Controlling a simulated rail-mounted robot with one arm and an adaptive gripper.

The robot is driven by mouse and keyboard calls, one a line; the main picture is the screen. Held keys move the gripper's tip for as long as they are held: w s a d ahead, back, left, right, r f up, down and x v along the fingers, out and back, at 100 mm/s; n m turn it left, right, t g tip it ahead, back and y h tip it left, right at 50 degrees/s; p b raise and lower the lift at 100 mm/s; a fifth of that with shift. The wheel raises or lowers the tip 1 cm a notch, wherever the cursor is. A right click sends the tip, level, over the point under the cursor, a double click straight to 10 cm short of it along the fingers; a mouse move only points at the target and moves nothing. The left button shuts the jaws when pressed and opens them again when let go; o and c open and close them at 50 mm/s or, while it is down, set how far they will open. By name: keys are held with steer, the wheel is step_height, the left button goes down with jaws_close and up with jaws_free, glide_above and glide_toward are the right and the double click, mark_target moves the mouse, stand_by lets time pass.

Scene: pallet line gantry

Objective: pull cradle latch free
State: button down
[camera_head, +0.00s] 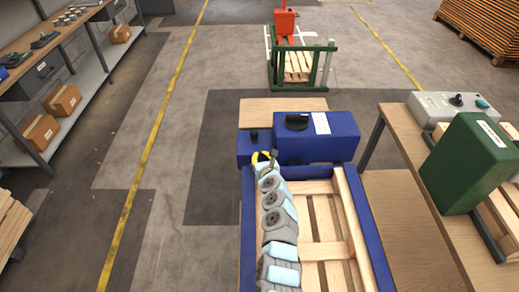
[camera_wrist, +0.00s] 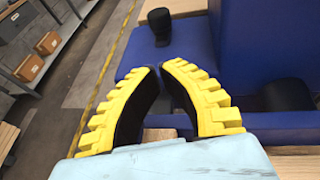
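A short black peg (camera_wrist: 160,25) stands upright on a low blue block (camera_wrist: 183,50); I cannot tell for sure that it is the cradle latch. It also shows in the head view (camera_head: 254,135), left of the taller blue housing (camera_head: 318,138). My gripper (camera_wrist: 159,68) has yellow ridged fingers with black inner faces. A narrow gap separates the fingertips, with nothing between them. They point toward the peg and appear short of it. In the head view my gripper (camera_head: 265,157) is small, at the block's front edge.
A black knob (camera_head: 297,121) sits on the housing, and a black cylinder (camera_wrist: 287,95) is right of my fingers. A blue frame (camera_head: 369,235) surrounds wooden slats (camera_head: 320,225). A table with a green box (camera_head: 466,165) stands right. The floor left of the frame (camera_head: 190,240) is clear.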

steer(key=shift+p+v, duration=0.65)
steer(key=shift+v, duration=0.6)
steer(key=shift+r, duration=0.15)
